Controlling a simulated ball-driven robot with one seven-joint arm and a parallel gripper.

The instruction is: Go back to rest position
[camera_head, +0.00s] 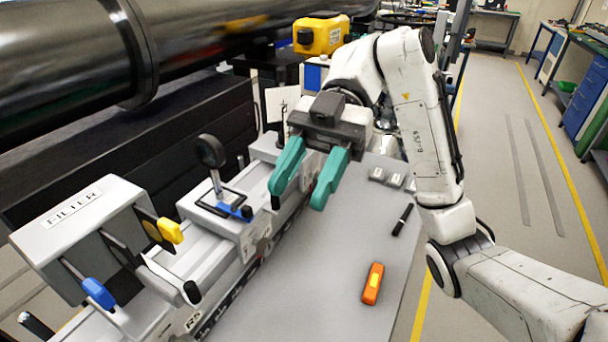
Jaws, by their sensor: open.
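My gripper (300,200) has two green fingers, spread apart with nothing between them. It hangs from my white arm above the boundary between the rail assembly (262,238) and the grey table top (320,290). The fingers point down and towards the camera, and they hide part of the rail behind them. My arm bends over from the right side of the view.
An orange tool (372,284) and a black pen (402,219) lie on the table. A FILTER box (85,230) with blue and yellow handles stands left. A large dark pipe (60,60) runs behind. Floor at right is clear.

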